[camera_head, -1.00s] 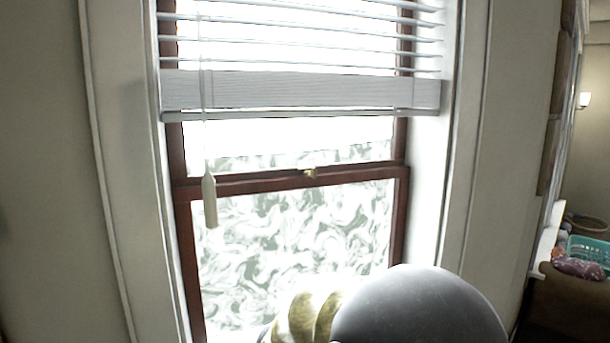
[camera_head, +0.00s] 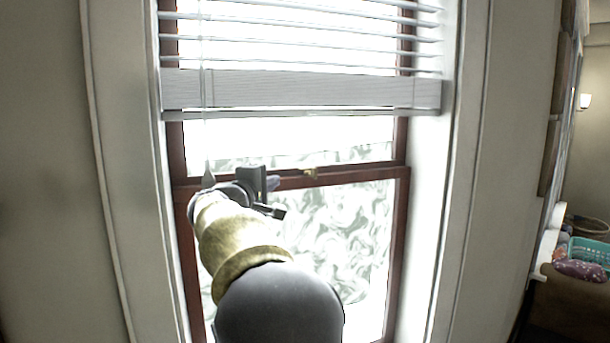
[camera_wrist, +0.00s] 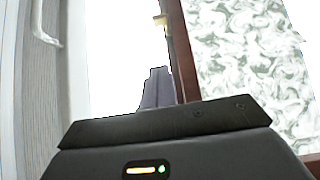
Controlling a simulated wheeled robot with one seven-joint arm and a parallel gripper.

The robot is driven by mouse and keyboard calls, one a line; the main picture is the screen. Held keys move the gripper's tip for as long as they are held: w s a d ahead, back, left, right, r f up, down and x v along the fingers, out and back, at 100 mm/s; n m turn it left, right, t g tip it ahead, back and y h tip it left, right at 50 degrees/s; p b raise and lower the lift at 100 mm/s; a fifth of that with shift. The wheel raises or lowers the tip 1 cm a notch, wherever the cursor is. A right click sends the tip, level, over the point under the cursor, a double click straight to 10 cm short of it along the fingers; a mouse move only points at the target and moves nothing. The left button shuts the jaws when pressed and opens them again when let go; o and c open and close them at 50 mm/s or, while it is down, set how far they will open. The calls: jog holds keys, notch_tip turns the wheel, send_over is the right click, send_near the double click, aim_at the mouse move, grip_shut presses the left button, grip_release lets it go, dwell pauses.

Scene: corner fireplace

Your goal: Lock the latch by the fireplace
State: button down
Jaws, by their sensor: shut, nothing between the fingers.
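A small brass latch (camera_head: 310,173) sits on the dark red-brown middle rail of the window (camera_head: 350,175). In the wrist view the latch (camera_wrist: 161,20) shows at the top, beyond my fingers. My gripper (camera_head: 272,184) is at the rail, to the left of the latch and apart from it. In the wrist view my gripper (camera_wrist: 158,75) is shut and empty, with its fingers pointing along the rail toward the latch. My arm hides the lower left of the window in the head view.
White blinds (camera_head: 300,90) hang over the upper window. The blind cord's pull (camera_head: 209,173) hangs right by my gripper, partly hidden by my arm. White window trim stands on both sides. A teal basket (camera_head: 588,250) is far right.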

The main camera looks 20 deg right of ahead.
jog(key=shift+w+d, duration=0.1)
jog(key=shift+d, duration=0.05)
jog(key=p, duration=0.6)
send_near(311, 171)
jog(key=w, duration=0.4)
jog(key=d, duration=0.1)
jog(key=d+p, duration=0.1)
jog(key=d, duration=0.2)
jog(key=shift+s+d+r, duration=0.1)
jog(key=shift+s+r, duration=0.15)
jog(key=shift+r, duration=0.05)
jog(key=shift+w+f, duration=0.1)
jog(key=shift+f+t+b, duration=0.15)
jog(key=shift+t+b, duration=0.15)
jog(key=shift+b, duration=0.2)
